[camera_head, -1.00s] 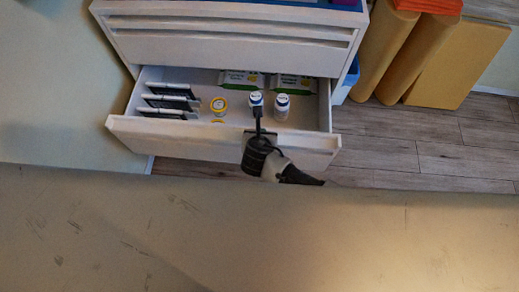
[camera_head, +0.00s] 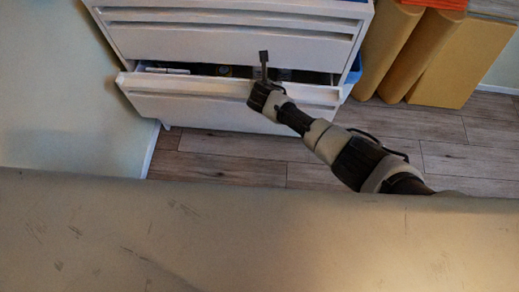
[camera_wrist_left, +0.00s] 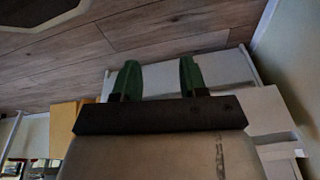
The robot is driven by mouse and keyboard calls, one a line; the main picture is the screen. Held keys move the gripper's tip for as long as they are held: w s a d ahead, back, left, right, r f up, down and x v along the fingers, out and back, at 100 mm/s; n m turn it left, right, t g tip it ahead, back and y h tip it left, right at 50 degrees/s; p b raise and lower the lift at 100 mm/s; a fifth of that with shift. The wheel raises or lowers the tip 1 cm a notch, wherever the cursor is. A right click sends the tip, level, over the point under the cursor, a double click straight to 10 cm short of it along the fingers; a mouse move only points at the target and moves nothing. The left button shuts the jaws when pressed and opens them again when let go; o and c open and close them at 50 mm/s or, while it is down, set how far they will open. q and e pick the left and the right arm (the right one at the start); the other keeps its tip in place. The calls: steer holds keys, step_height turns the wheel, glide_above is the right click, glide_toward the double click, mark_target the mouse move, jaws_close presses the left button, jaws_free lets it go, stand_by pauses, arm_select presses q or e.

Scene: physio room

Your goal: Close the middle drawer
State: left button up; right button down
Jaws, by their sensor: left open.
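The white drawer unit (camera_head: 200,43) stands at the top of the head view. Its pulled-out drawer (camera_head: 190,108) stands slightly open, with a narrow dark gap above its front and only slivers of its contents showing. An arm comes in from the right; its gripper (camera_head: 264,66), mine on the right, is at the right part of this drawer's front. Its thin dark tip stands up over the gap; contact and jaw opening are unclear. My left gripper (camera_wrist_left: 157,78) shows only in its wrist view, its two green fingers apart and empty, with white drawer fronts (camera_wrist_left: 220,70) behind them.
A large pale surface (camera_head: 200,235) fills the foreground. Tan rolls (camera_head: 388,45) and a yellow block (camera_head: 458,62) stand right of the unit, beside a blue bin (camera_head: 352,75). Wooden floor (camera_head: 230,170) is clear before the drawer. A pale wall (camera_head: 60,90) is at left.

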arm_select(q)
steer(key=shift+w+r, duration=0.15)
steer(key=shift+r, duration=0.45)
steer(key=shift+w+r, duration=0.15)
steer(key=shift+r, duration=0.4)
arm_select(e)
steer(key=shift+w, duration=0.65)
